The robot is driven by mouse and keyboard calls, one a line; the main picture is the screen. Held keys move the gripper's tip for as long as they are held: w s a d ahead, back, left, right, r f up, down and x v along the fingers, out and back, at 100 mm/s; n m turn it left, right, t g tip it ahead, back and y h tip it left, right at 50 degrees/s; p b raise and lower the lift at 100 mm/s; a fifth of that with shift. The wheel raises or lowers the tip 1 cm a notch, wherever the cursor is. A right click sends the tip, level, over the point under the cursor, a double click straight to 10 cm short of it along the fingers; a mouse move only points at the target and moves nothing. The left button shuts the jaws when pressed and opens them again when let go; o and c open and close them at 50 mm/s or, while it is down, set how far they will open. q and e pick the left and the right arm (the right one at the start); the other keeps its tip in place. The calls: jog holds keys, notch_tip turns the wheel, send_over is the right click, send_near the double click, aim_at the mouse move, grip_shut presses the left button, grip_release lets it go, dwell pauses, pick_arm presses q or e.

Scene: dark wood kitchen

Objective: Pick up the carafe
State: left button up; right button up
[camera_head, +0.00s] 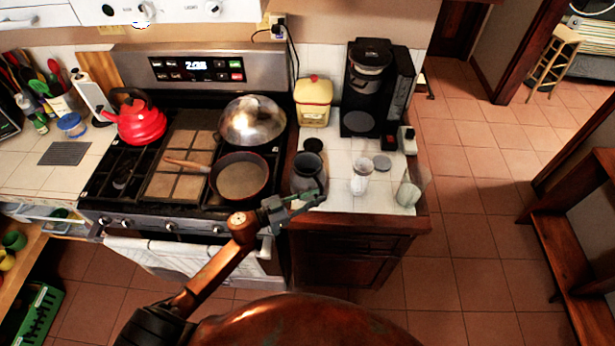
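A dark grey rounded vessel (306,174), which looks like the carafe, stands upright on the white tiled counter just right of the stove. My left gripper (316,198) is at the counter's front edge, close in front of the vessel's lower part. It overlaps the vessel's base in the picture, so I cannot tell whether they touch. Its fingers are small and seen at an angle, so their opening is unclear. My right gripper is out of view.
A black coffee maker (371,88) and a yellow canister (313,102) stand behind. A small white jar (361,178) and a clear glass (408,194) stand to the right. On the stove (100,191) are a pan (241,178), a domed lid (252,121) and a red kettle (137,122).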

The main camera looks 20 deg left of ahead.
pick_arm(q)
jog(key=shift+x, duration=1.05)
grip_shut()
jog(key=shift+w+r, duration=0.1)
jog(key=shift+r, duration=0.05)
